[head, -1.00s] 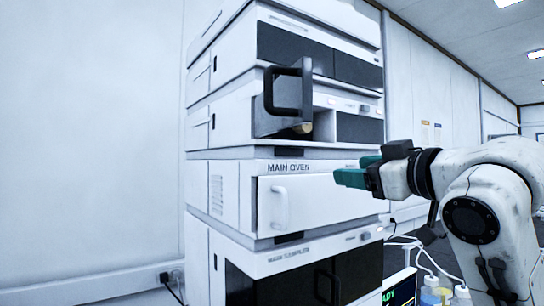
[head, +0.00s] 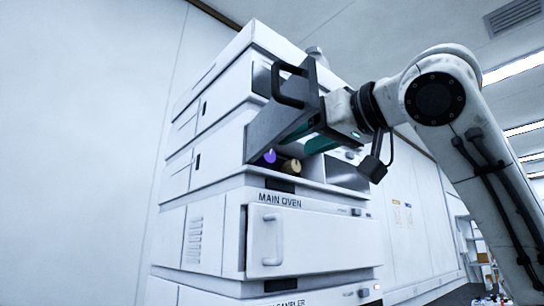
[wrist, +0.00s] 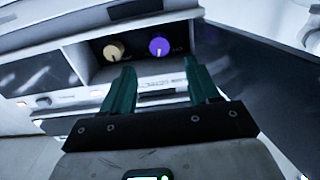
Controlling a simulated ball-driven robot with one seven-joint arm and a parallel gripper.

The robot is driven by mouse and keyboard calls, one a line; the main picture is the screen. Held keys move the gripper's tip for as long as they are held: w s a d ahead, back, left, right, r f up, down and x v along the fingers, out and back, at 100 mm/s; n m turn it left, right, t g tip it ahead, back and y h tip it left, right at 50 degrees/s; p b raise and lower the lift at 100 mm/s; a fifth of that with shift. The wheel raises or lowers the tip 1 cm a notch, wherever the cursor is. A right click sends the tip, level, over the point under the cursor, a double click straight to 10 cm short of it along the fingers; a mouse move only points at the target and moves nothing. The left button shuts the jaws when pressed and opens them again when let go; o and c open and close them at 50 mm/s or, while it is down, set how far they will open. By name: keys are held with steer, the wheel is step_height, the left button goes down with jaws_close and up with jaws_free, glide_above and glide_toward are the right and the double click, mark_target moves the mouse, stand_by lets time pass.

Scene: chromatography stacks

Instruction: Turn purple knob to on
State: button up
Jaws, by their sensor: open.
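The purple knob (head: 269,157) is round with a pale pointer line and sits in a recess of a stacked white module, left of a tan knob (head: 291,166). In the wrist view the purple knob (wrist: 159,46) lies ahead of my gripper (wrist: 160,68), between the lines of its two green fingers, and the tan knob (wrist: 114,50) is left of it. The pointer runs toward the lower edge there. My gripper (head: 312,142) is open and empty; it looks apart from the knob. Knob markings are too small to read.
A dark door panel with a black handle (head: 278,84) stands open beside the recess, close to my gripper; in the wrist view the dark panel (wrist: 240,65) is on the right. Below is the white MAIN OVEN door (head: 310,240). The left wall side is clear.

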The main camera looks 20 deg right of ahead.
mark_target(269, 154)
steer(key=x, duration=0.8)
steer(key=shift+c, duration=0.3)
steer(key=c, duration=1)
steer(key=shift+a+m+p, duration=0.1)
steer(key=shift+m+p, duration=0.45)
steer(key=shift+m, duration=1.05)
steer(key=o, duration=1.1)
steer(key=shift+c, duration=0.2)
